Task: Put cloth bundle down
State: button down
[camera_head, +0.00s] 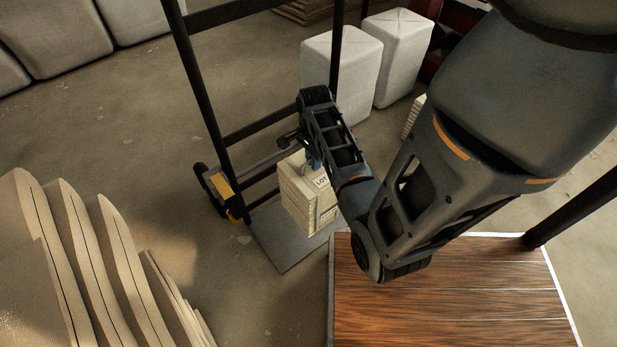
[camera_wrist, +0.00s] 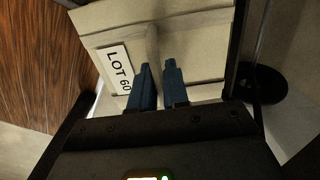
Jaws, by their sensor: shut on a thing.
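The cloth bundle (camera_head: 300,203) is a cream, squared stack of folded layers with a white label. In the wrist view the bundle (camera_wrist: 195,42) fills the upper middle, with its label reading "LOT 60" and a pale strap running up its face. My gripper (camera_head: 313,161) is over the top of the bundle, and its blue fingers (camera_wrist: 159,78) are shut on the strap. The bundle is over the grey toe plate (camera_head: 277,252) of a hand truck. I cannot tell whether it touches the plate. My arm hides its right side.
The hand truck's dark frame (camera_head: 203,80) rises behind the bundle. A wooden tabletop (camera_head: 450,305) is at the lower right. White wrapped blocks (camera_head: 340,60) stand at the back, and tan folded stacks (camera_head: 85,260) fill the lower left. Bare floor lies left of the plate.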

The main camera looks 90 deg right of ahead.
jog(key=w+a+f+b, duration=0.4)
jog(key=w+f+b, duration=0.1)
jog(key=w+f, duration=0.3)
jog(key=shift+w+a+f, duration=0.25)
jog(key=shift+f, duration=0.65)
jog(key=c, duration=1.1)
grip_release()
jog(key=shift+f, duration=0.1)
